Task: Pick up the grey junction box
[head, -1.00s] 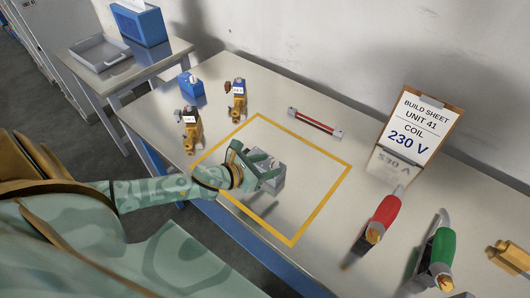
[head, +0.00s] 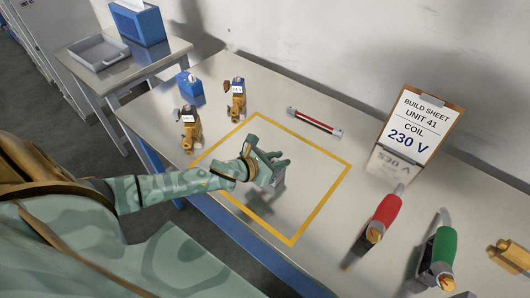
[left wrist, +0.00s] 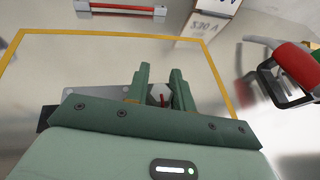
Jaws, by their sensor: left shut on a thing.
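The grey junction box (head: 279,184) is inside the yellow outline (head: 320,210) on the bench. My left gripper (head: 272,168) is shut on it, with the green fingers at its sides and hiding much of it. The box seems to be just above the bench top, with a dark shadow below it; the exact gap is hard to judge. In the left wrist view a grey plate-like part of the box (left wrist: 88,92) shows left of the fingers (left wrist: 160,88). A pale round part with a red mark shows between the fingers. My right gripper is out of view.
Two brass valves (head: 190,130) and a small blue box (head: 190,88) stand left of the outline. A red-and-silver bar (head: 315,122) lies behind it. A red-handled tool (head: 384,215) and a green-handled tool (head: 441,248) stand right. A build sheet (head: 418,125) reads 230 V.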

